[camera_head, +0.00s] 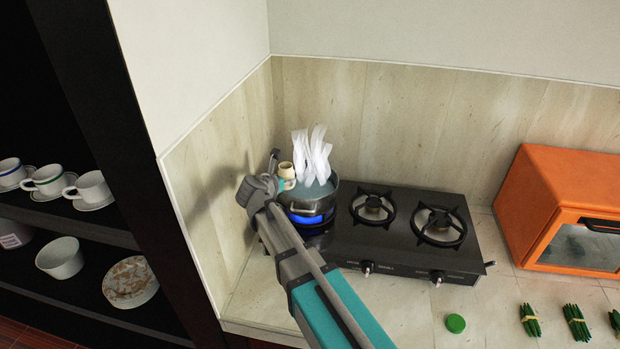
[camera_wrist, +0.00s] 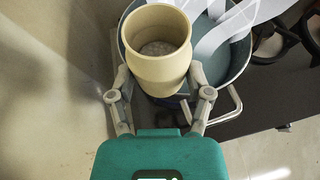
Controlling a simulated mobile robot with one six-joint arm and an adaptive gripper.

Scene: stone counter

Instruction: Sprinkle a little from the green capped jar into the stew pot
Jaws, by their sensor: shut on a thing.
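My gripper (camera_head: 281,184) is shut on a cream jar (camera_head: 287,170), at the left side of the stew pot. In the wrist view my gripper's fingers (camera_wrist: 158,86) clasp the jar (camera_wrist: 158,68) from both sides. The jar's mouth is open and uncapped, with pale contents inside. The stew pot (camera_head: 325,205) sits on the left burner over a blue flame, with white steam shapes rising from it. It also shows behind the jar in the wrist view (camera_wrist: 243,67). A round green cap (camera_head: 455,323) lies on the counter.
The black stove (camera_head: 400,258) has two bare burners right of the pot. A tiled wall stands close at left. An orange oven (camera_head: 545,205) is at right, with green bundles (camera_head: 575,322) in front. Shelves with cups (camera_head: 48,180) are far left.

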